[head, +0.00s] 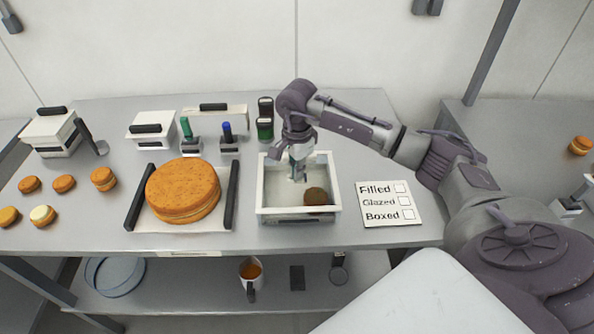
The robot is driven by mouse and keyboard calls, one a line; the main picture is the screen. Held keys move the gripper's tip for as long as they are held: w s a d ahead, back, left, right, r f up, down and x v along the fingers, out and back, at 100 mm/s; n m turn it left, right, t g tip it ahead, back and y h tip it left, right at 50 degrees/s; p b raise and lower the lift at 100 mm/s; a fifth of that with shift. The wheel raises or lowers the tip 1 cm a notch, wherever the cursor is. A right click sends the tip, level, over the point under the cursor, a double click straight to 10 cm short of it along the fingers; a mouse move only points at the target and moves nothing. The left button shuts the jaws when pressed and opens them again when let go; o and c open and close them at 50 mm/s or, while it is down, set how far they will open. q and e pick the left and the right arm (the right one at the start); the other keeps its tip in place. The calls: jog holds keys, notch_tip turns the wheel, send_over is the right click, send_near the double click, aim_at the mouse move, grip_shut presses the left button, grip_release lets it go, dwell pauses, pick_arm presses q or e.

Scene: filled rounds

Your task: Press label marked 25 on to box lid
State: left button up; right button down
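An open white box (265,211) stands near the front edge of the table, right of a large round cake. A small brown round item (316,196) lies inside it on the right. My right gripper (297,178) points down over the back part of the box; it is too small to tell if its fingers are open or shut or hold anything. I cannot make out a label marked 25. No separate lid shows clearly; white boxy items with black handles stand at the back left, one of them here (150,137). My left gripper is not in view.
The large orange-brown cake (183,187) lies on a white board with black side bars. Several small round cakes (64,184) are at the left. Green and blue-topped tools (228,137) stand behind. A card reading Filled, Glazed, Boxed (388,204) lies right of the box.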

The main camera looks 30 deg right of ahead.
dwell(0.6)
notch_tip(320, 180, up, 8)
jog(key=p, duration=0.4)
dwell(0.5)
jog(key=shift+f, duration=0.1)
dwell(0.4)
